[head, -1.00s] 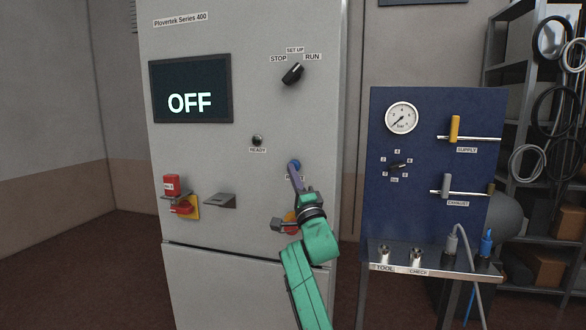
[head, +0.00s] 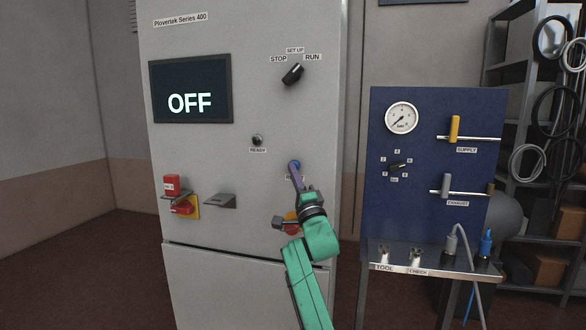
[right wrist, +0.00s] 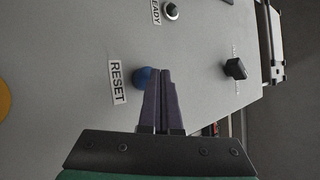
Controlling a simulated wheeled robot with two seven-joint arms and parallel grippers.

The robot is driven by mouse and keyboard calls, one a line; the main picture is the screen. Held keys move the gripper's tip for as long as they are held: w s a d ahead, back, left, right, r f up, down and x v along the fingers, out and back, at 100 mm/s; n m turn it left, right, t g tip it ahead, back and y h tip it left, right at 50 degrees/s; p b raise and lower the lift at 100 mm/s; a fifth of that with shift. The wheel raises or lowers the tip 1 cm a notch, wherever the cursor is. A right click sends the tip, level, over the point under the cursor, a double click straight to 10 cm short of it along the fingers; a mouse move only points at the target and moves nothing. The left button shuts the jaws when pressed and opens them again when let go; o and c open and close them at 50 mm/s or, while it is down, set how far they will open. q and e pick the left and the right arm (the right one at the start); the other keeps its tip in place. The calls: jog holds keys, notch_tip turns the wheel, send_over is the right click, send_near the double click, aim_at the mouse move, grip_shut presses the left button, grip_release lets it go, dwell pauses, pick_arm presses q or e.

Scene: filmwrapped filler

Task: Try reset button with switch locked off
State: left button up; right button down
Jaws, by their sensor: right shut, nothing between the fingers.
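The blue reset button (right wrist: 142,78) shows beside its RESET label in the right wrist view, partly behind my fingers. My right gripper (right wrist: 161,72) is shut and empty, its tips at the button; I cannot tell whether they touch or press it. In the head view the gripper (head: 294,166) covers most of the button. A red switch handle (head: 182,207) on a yellow plate sits low on the cabinet's left, with a red tagged lock (head: 172,185) just above it. The screen (head: 190,90) reads OFF. My left gripper is not in view.
A black STOP/SET UP/RUN selector (head: 292,74) and a dark READY lamp (head: 257,140) are above the button. A grey bracket (head: 221,201) sticks out at the left. The blue air panel (head: 430,125) stands to the right, with a hose below it.

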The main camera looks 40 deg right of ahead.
jog(key=shift+w+d, duration=0.45)
jog(key=shift+d, duration=0.2)
dwell(0.8)
jog(key=shift+s+a, duration=0.7)
jog(key=shift+a, duration=0.25)
jog(key=s+a, duration=0.1)
jog(key=a, duration=0.1)
jog(key=s+a, duration=0.2)
jog(key=shift+a, duration=0.1)
jog(key=shift+w+f, duration=0.1)
dwell(0.8)
